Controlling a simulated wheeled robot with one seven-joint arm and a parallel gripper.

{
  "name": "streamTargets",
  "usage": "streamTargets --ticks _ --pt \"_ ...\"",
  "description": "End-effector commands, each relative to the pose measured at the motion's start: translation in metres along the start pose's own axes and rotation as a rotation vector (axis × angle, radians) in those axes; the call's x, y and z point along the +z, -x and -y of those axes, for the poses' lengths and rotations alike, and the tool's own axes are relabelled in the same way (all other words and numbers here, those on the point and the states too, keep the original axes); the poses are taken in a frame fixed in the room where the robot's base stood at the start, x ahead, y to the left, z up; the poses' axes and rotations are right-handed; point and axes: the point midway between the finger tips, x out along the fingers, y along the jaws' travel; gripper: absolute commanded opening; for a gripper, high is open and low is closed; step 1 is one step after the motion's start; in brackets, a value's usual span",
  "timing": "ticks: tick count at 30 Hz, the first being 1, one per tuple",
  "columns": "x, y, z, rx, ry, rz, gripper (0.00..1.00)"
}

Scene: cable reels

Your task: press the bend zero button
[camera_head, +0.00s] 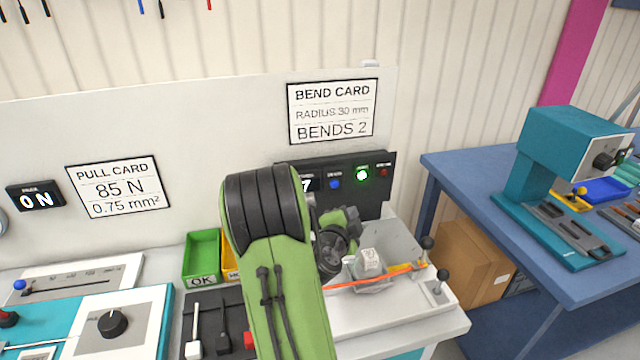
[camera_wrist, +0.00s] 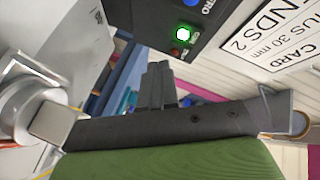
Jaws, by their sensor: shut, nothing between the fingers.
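A dark button panel (camera_head: 347,200) stands behind the bend station, under the bend card. It carries a blue button (camera_head: 335,184), a lit green one (camera_head: 362,174) and a small red one (camera_head: 383,172). The button labels are too small to read surely. In the wrist view the blue button (camera_wrist: 192,3) is at the top edge, with the green light (camera_wrist: 184,33) below it. My gripper (camera_wrist: 157,68) is shut and empty, its fingertips apart from the buttons. In the head view my arm hides part of the panel's display, where a 7 shows.
Below the panel is the bend fixture (camera_head: 370,272) with an orange wire and black-knobbed levers (camera_head: 427,243). Green (camera_head: 201,255) and yellow bins stand left of my arm. A blue table (camera_head: 470,165) with a teal machine (camera_head: 560,160) is at the right.

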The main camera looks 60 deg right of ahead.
Motion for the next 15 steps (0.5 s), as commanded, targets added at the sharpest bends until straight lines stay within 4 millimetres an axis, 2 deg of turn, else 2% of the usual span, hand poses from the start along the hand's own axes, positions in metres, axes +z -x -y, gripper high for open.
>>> streamTargets --ticks 8,15 --pt "0.003 -0.005 0.005 0.002 0.002 0.002 0.00" --pt "0.016 -0.032 0.024 0.003 0.002 0.002 0.00"
